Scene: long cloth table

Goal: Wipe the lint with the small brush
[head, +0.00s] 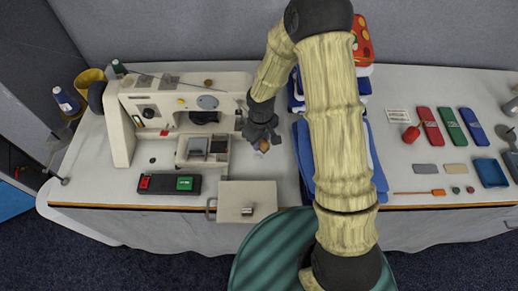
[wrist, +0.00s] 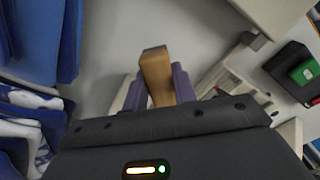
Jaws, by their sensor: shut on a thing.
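My gripper (head: 262,138) is at the right end of a cream sewing machine (head: 127,140), low over the table. It is shut on a small brush with a wooden handle; the brush (wrist: 155,68) stands up between the two fingers in the wrist view, where my gripper (wrist: 158,88) fills the lower part. In the head view the brush is mostly hidden under my gripper. I cannot make out the bristles or any lint. The machine's open compartment (head: 205,147), with dark and grey parts, lies left of my gripper.
A black tray with red and green blocks (head: 168,184) lies in front of the machine. A beige drawer or flap (head: 247,201) juts at the table's front edge. Folded blue cloth (head: 378,175) is to the right, partly behind my arm. Small tools and coloured cases (head: 449,125) lie further right.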

